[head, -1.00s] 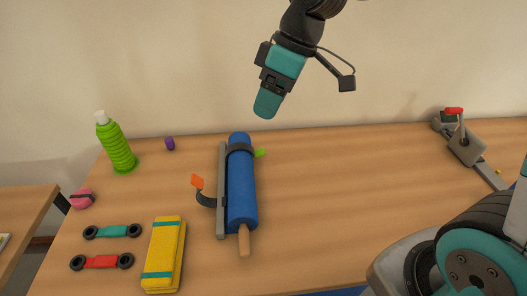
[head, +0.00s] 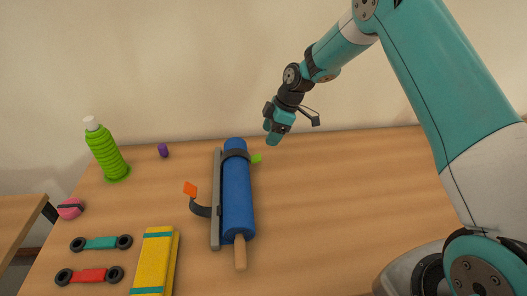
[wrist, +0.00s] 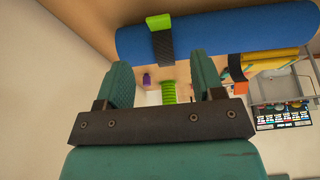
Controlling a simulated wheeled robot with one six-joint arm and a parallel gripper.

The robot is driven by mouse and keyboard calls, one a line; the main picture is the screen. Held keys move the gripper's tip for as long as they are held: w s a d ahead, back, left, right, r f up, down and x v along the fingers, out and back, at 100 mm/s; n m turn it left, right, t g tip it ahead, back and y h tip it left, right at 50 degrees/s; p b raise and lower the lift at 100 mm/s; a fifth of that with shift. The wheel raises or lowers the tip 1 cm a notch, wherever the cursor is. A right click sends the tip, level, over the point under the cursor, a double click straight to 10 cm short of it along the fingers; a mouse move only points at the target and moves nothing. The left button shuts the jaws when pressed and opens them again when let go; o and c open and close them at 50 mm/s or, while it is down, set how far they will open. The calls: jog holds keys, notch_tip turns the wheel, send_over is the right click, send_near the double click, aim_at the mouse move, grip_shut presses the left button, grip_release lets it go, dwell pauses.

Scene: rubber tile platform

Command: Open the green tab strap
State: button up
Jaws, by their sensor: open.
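A blue roll (head: 238,190) with a wooden handle lies along a grey rail (head: 216,200) on the table. A dark strap (head: 235,154) near its far end carries the green tab (head: 256,158), which sticks out on the right. A second dark strap with an orange tab (head: 190,188) hangs loose on the left, nearer the front. My gripper (head: 271,138) is open and empty, above the table beyond and right of the green tab. In the wrist view, the green tab (wrist: 158,22) and its strap (wrist: 162,46) show beyond my open fingers (wrist: 165,85).
A green bottle (head: 106,150), purple piece (head: 163,150), pink disc (head: 70,209), teal part (head: 101,243), red part (head: 90,275) and yellow block (head: 156,262) occupy the left side. The table right of the roll is clear.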

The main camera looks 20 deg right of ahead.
aim_at(258, 157)
jog(key=p+x, duration=0.1)
jog(key=x, duration=0.8)
jog(key=shift+f+p, duration=0.15)
jog(key=shift+p, duration=0.2)
